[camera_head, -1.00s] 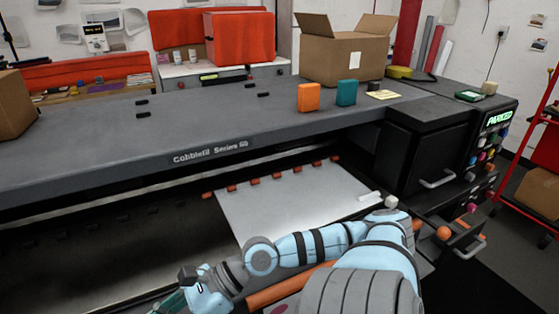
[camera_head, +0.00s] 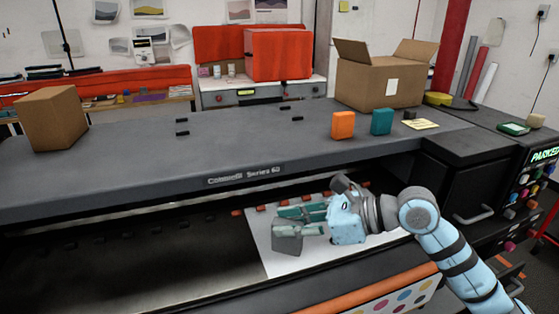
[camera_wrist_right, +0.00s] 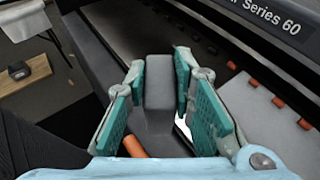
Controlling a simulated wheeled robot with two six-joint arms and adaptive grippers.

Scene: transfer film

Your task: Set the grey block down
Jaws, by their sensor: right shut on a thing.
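The grey block (camera_head: 287,237) is a dark grey piece held at the tips of my right gripper (camera_head: 292,221), above the printer bed near the left edge of the pale sheet. In the right wrist view the block (camera_wrist_right: 160,88) stands between the two green-padded fingers of my right gripper (camera_wrist_right: 160,74), which are closed on its sides. Whether its underside touches anything is hidden. My left gripper is not in view.
The printer's long dark top (camera_head: 300,150) overhangs the bed. On it stand an orange block (camera_head: 343,125), a teal block (camera_head: 381,121) and an open cardboard box (camera_head: 380,82). A closed carton (camera_head: 52,120) is at left. The dark bed left of the pale sheet (camera_head: 262,228) looks clear.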

